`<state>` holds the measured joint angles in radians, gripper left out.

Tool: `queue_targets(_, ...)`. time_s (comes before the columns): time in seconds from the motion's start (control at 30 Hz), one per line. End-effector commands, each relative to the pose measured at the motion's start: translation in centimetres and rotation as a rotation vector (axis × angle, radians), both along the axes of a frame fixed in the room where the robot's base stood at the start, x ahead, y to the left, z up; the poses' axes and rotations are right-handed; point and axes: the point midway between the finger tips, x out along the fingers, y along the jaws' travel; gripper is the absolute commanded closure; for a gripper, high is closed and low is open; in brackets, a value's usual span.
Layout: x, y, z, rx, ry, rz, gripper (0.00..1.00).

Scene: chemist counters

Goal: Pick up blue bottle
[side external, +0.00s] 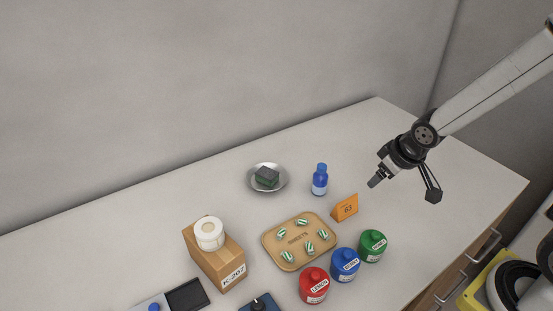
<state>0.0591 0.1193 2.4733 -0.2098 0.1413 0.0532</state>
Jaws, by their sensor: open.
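A small blue bottle (320,181) with a blue cap and a white label stands upright on the white counter, right of the middle in the side external view. My gripper (404,189) is to the right of the bottle and apart from it. Its two fingers are spread wide and nothing is between them. Its exact height above the counter is hard to tell.
An orange sign marked 63 (345,208) stands close to the bottle. A metal dish (281,185) holds a dark green block. Red (314,286), blue (345,266) and green (372,247) jars stand in front. A cardboard box (205,261) bears a white roll.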

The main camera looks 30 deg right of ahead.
Motion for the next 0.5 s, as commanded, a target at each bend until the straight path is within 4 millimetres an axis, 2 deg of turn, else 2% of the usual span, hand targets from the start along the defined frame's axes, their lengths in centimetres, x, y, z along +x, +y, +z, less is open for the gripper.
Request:
queue_targets(0.1,3.5,-1.3,-0.4,-0.031,-0.104,0.063,0.2)
queue_targets(0.3,8.9,-2.6,-0.9,-0.038,-0.283,0.207,0.2)
queue_targets(0.5,12.6,-2.7,-2.0,0.02,-0.434,0.374,0.2)
